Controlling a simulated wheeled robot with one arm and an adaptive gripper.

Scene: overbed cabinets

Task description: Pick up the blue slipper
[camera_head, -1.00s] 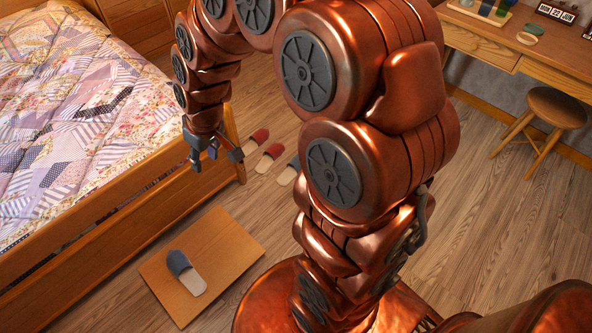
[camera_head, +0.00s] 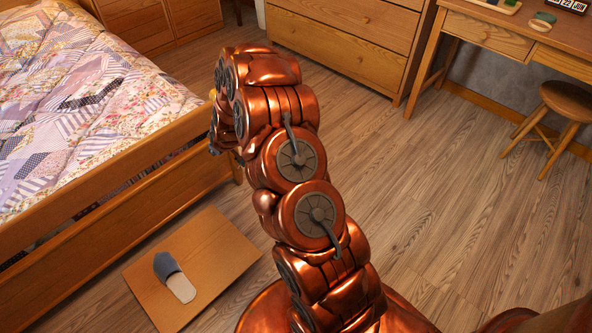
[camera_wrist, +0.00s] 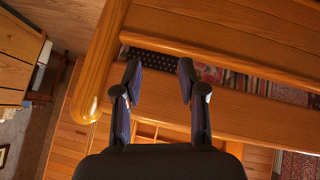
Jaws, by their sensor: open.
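A blue slipper (camera_head: 168,266) with a pale insole lies on a flat wooden board (camera_head: 225,243) on the floor at the lower left of the head view. My gripper (camera_wrist: 160,80) is open and empty in the wrist view, its two dark fingers apart in front of the bed's wooden rails. In the head view my folded arm mostly hides the gripper, which is up by the bed's corner, away from the slipper on the board. The wrist view does not show the slipper.
The bed (camera_head: 110,195) with its patchwork quilt (camera_head: 85,110) borders the left side. A chest of drawers (camera_head: 345,40) and a desk (camera_head: 490,35) with a stool (camera_head: 566,100) stand behind. Open floor (camera_head: 440,200) lies to the right.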

